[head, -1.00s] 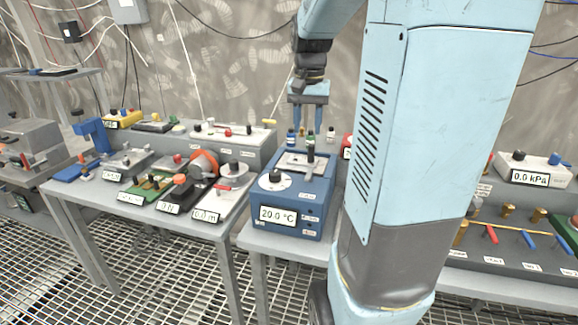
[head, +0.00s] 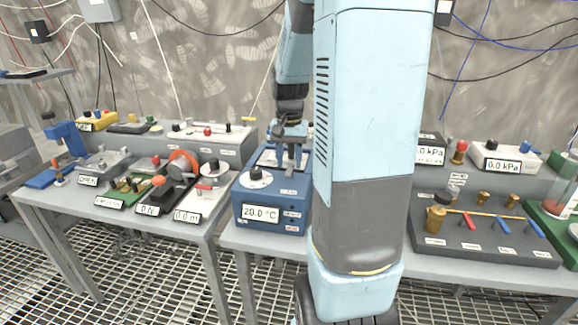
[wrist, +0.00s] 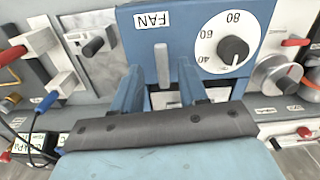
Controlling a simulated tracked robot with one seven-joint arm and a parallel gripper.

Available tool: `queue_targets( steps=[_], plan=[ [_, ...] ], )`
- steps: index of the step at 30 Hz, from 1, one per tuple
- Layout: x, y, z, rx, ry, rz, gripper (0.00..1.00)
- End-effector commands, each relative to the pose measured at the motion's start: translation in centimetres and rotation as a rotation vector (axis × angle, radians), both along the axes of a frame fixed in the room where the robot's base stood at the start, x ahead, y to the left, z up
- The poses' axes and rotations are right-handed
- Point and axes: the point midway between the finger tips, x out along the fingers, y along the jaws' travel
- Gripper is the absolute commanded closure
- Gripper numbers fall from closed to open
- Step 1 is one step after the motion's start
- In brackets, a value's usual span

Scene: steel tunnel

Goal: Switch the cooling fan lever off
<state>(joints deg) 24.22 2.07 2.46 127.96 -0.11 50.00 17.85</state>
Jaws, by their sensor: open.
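The cooling fan lever is a grey upright bar (wrist: 162,66) below the FAN label (wrist: 152,20) in the wrist view. It stands on the blue box (head: 270,198), which has a 20.0 °C display and a black dial knob (head: 255,174). The knob also shows in the wrist view (wrist: 233,49), on a white numbered scale. My gripper (wrist: 160,78) is open, its two blue fingers on either side of the lever as seen from the wrist. I cannot tell whether they touch it. In the head view, my arm partly hides the box and the gripper.
A table (head: 170,224) of small instruments stands to the left, with a red wheel (head: 184,165) on it. My arm column blocks the middle of the head view. The floor is steel grating.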

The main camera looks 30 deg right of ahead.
Motion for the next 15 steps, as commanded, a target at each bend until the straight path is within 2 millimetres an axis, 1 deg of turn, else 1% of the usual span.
queue_targets(
  steps=[1, 3, 6, 15],
  plan=[
    [0.0, 0.0, -0.7, 0.001, 0.002, 0.0, 0.57],
    [0.0, 0.0, -1.4, 0.0, 0.001, 0.0, 0.57],
    [0.0, 0.0, -2.1, 0.001, 0.002, 0.0, 0.57],
    [0.0, 0.0, -2.5, -0.001, -0.001, 0.0, 0.57]
  ],
)
